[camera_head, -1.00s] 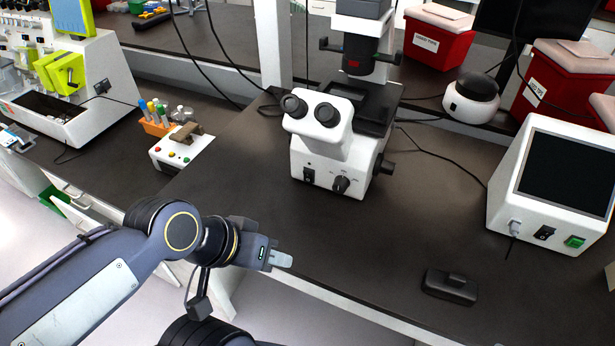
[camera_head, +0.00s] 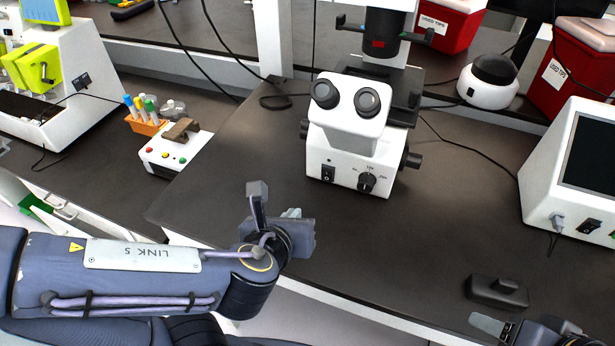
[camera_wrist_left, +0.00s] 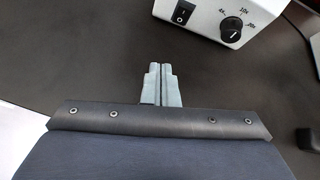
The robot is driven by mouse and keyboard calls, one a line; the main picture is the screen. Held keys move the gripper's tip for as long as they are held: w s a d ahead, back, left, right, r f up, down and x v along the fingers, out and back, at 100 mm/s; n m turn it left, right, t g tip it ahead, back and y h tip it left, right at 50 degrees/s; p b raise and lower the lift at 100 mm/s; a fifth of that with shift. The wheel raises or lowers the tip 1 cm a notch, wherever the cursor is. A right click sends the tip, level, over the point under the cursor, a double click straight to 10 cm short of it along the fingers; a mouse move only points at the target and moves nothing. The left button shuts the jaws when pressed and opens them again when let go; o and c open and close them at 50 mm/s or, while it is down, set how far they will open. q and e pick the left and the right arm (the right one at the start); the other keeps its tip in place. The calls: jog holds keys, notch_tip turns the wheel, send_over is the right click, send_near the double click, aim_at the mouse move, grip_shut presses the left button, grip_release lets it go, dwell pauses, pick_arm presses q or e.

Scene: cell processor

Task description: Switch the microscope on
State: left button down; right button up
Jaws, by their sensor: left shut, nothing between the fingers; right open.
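The white microscope (camera_head: 345,150) stands upright on the dark bench, with two black eyepieces. Its black rocker switch (camera_head: 328,173) is on the front face, left of a black dial (camera_head: 367,182). In the left wrist view the switch (camera_wrist_left: 183,12) and dial (camera_wrist_left: 231,28) are near the top. My left gripper (camera_head: 292,213) is in front of and below the switch, apart from it; its closed fingertips (camera_wrist_left: 160,68) point towards the microscope front with nothing between them. My right gripper (camera_head: 490,325) is partly in view at the bottom right, with one finger showing clearly.
A small black box (camera_head: 497,292) lies near the bench front edge. A white monitor unit (camera_head: 570,185) stands at right. A white box with coloured buttons (camera_head: 176,150) and an orange tube rack (camera_head: 146,126) are at left. Bench between gripper and microscope is clear.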

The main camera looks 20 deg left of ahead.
pick_arm(q)
jog(key=d+m, duration=0.1)
jog(key=d+m+h, duration=0.1)
jog(key=m, duration=0.1)
jog(key=shift+w+r+t, duration=0.2)
jog(key=shift+t, duration=0.2)
pick_arm(e)
jog(key=shift+w+a+f, duration=0.2)
jog(key=shift+a, duration=0.2)
pick_arm(q)
jog(key=shift+a, duration=0.1)
jog(key=shift+p+x, duration=0.35)
jog(key=shift+x, duration=0.5)
jog(key=b, duration=0.2)
send_near(330, 176)
jog(key=f, duration=0.2)
jog(key=w+f, duration=0.1)
jog(key=f, duration=0.1)
jog(key=shift+w+a+f, duration=0.1)
jog(key=shift+a, duration=0.05)
jog(key=shift+w+r+p, duration=0.25)
jog(key=shift+w+r, duration=0.05)
jog(key=shift+w, duration=0.3)
jog(key=shift+w+r+p, duration=0.2)
jog(key=shift+w+r, duration=0.15)
jog(key=shift+w, duration=0.25)
jog(key=shift+w+r, duration=0.15)
jog(key=shift+w, duration=0.55)
